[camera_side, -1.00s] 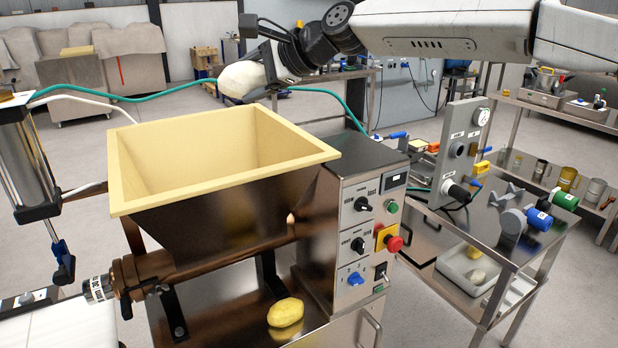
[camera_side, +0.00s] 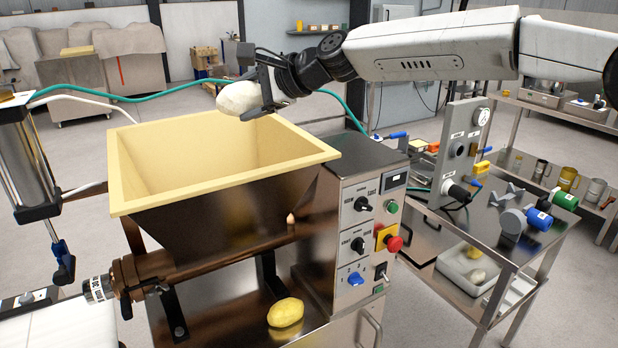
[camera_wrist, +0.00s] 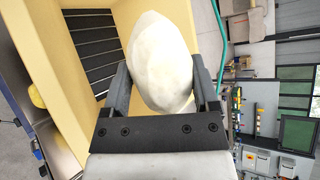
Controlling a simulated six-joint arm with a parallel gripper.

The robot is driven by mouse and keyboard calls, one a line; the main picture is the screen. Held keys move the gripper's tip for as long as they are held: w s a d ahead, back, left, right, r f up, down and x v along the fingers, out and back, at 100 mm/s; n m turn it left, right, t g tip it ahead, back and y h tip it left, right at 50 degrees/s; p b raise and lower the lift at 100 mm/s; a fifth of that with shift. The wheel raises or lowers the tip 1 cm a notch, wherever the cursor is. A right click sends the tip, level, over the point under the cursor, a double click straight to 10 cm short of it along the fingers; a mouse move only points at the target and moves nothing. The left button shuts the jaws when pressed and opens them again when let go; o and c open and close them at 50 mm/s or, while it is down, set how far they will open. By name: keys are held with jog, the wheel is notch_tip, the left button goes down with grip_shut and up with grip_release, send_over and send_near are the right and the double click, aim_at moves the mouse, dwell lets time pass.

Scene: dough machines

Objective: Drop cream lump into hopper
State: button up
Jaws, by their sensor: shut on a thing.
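The cream lump (camera_side: 240,97) is a pale, rounded mass held in my gripper (camera_side: 262,95). In the side view it hangs above the back rim of the hopper (camera_side: 128,178), a yellow-rimmed open funnel on a metal machine. In the wrist view the lump (camera_wrist: 161,62) sits between the two dark fingers of my gripper (camera_wrist: 160,85), which are shut on it. The yellow hopper wall (camera_wrist: 52,55) and its dark slatted bottom show behind and to the left of the lump. The lump hides part of the hopper in the wrist view.
A yellow lump (camera_side: 285,312) lies on the machine's base. The control box (camera_side: 362,225) with knobs and a red button stands right of the hopper. A steel table (camera_side: 490,235) with tools is further right. A green hose (camera_side: 140,97) runs behind the hopper.

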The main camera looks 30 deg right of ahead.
aim_at(228, 101)
jog(key=w+a+f, duration=0.3)
jog(key=w+f, duration=0.1)
jog(key=w, duration=0.4)
jog(key=shift+w+f, duration=0.15)
jog(key=shift+f, duration=0.15)
dwell(0.3)
jog(key=shift+d, duration=0.1)
jog(key=o, duration=1.3)
jog(key=shift+f, duration=0.1)
jog(key=shift+o, duration=0.2)
jog(key=shift+r, duration=0.25)
jog(key=shift+r, duration=1.75)
